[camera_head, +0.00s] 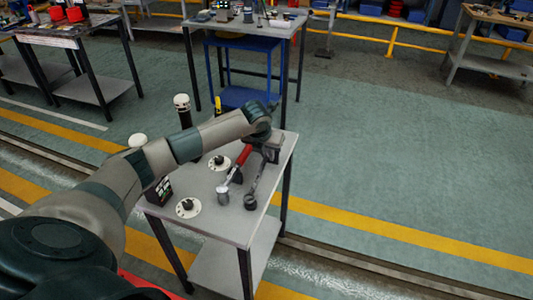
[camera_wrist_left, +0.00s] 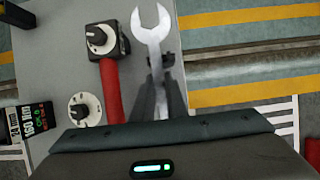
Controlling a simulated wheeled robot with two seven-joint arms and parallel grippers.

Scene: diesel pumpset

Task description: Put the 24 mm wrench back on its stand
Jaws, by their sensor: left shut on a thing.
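My left gripper (camera_head: 262,162) is over the right part of a small grey table. In the left wrist view its fingers (camera_wrist_left: 160,92) are shut on a grey wrench (camera_wrist_left: 153,34), whose open jaw points away from the gripper. In the head view the wrench (camera_head: 250,200) hangs down toward the tabletop; I cannot tell whether it touches. My right gripper is out of view.
A red-handled tool (camera_head: 242,156) lies just left of the wrench; its handle also shows in the left wrist view (camera_wrist_left: 111,92). Another workbench (camera_head: 275,27) stands behind.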

